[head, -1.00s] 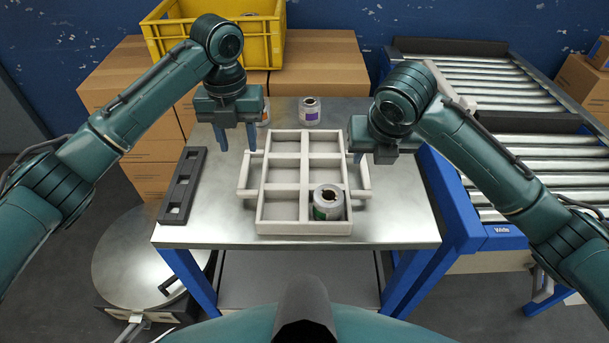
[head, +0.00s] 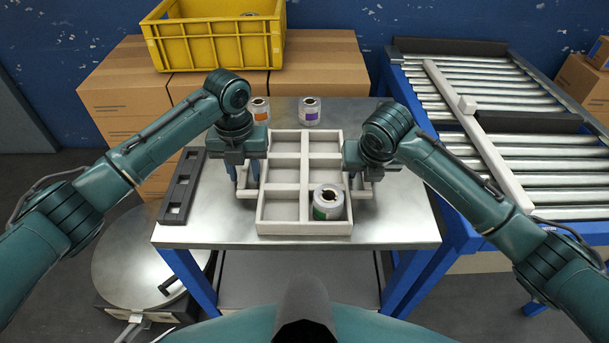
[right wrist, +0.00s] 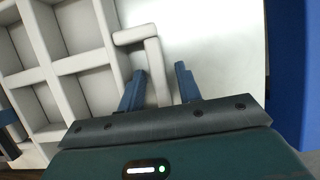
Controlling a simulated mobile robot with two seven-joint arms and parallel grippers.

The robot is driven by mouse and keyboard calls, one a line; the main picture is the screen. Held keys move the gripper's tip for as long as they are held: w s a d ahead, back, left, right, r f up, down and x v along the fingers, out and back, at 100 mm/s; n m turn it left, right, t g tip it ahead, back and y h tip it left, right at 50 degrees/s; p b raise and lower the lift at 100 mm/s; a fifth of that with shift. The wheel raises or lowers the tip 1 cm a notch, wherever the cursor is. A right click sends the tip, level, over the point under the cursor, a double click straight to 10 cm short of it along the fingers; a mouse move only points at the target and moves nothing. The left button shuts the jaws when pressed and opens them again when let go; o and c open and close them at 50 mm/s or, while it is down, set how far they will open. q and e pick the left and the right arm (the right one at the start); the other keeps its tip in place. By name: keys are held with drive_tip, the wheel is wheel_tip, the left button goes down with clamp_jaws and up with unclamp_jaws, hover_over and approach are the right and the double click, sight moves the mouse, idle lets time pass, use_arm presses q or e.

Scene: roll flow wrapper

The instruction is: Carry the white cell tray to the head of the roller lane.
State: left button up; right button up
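The white cell tray (head: 305,187) lies flat on the metal table, with six cells and a loop handle on each side. A can with a green label (head: 328,203) sits in its front right cell; the other cells look empty. My left gripper (head: 244,178) is lowered at the left handle, its fingers apart. My right gripper (head: 366,178) is at the right handle. In the right wrist view its open fingers (right wrist: 160,82) stand on either side of the handle bar (right wrist: 155,65), with a gap visible. The roller lane (head: 500,105) is at the right, lower parts hidden by my arm.
Cans with an orange label (head: 260,109) and a purple label (head: 309,111) stand behind the tray. A dark slotted bar (head: 183,186) lies at the table's left. A long white bar (head: 480,135) crosses the rollers. A yellow crate (head: 215,40) sits on boxes behind.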

use_arm(q)
clamp_jaws()
use_arm(e)
clamp_jaws()
use_arm(q)
drive_tip(key=shift+r, duration=0.1)
use_arm(e)
drive_tip(key=shift+r, duration=0.1)
